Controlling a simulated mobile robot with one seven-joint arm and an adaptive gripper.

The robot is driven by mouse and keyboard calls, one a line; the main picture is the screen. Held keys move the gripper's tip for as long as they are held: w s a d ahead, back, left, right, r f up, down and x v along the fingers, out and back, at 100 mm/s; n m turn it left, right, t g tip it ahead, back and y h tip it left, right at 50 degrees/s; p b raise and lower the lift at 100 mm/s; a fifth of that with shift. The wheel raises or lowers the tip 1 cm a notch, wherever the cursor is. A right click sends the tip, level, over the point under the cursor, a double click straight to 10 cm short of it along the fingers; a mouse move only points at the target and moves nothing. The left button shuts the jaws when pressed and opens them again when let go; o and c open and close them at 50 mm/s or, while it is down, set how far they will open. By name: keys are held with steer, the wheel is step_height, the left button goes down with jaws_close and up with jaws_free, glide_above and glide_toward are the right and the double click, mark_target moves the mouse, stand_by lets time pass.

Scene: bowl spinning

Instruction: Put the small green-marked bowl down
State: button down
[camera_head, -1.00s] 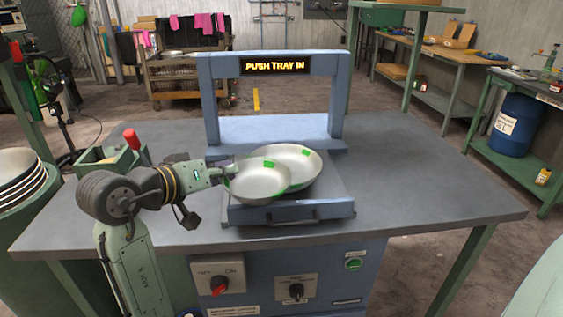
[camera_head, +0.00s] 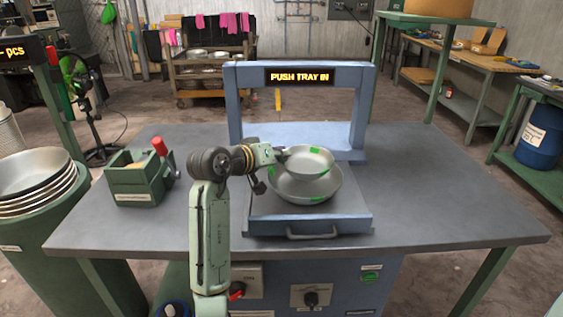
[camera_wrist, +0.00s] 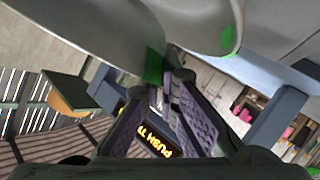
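The small green-marked bowl (camera_head: 308,162) is silver with green patches on its rim. It is upright over the larger green-marked bowl (camera_head: 318,192), overlapping its back part; I cannot tell whether the two touch. The larger bowl sits on the blue-grey tray (camera_head: 355,223) of the machine. My gripper (camera_head: 282,154) is at the small bowl's left rim. In the wrist view, the fingers (camera_wrist: 172,72) are closed on the rim of the small bowl (camera_wrist: 85,32) beside a green patch. The larger bowl (camera_wrist: 190,20) shows beyond it.
The machine's blue arch (camera_head: 232,100), with a lit "PUSH TRAY IN" sign (camera_head: 300,76), stands behind the bowls. A green box (camera_head: 135,180) with a red handle is on the left of the table. Stacked bowls (camera_head: 38,175) stand at far left. The table's right side (camera_head: 440,190) is clear.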

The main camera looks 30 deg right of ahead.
mark_target(282, 179)
steer(key=shift+f+p, duration=0.4)
steer(key=shift+f, duration=1.15)
steer(key=shift+f, duration=0.45)
steer(key=c, duration=1.8)
jaws_free()
steer(key=shift+f, duration=0.15)
steer(key=shift+r, duration=0.4)
steer(key=b+v, duration=0.3)
steer(key=v, duration=0.9)
steer(key=shift+r, duration=0.25)
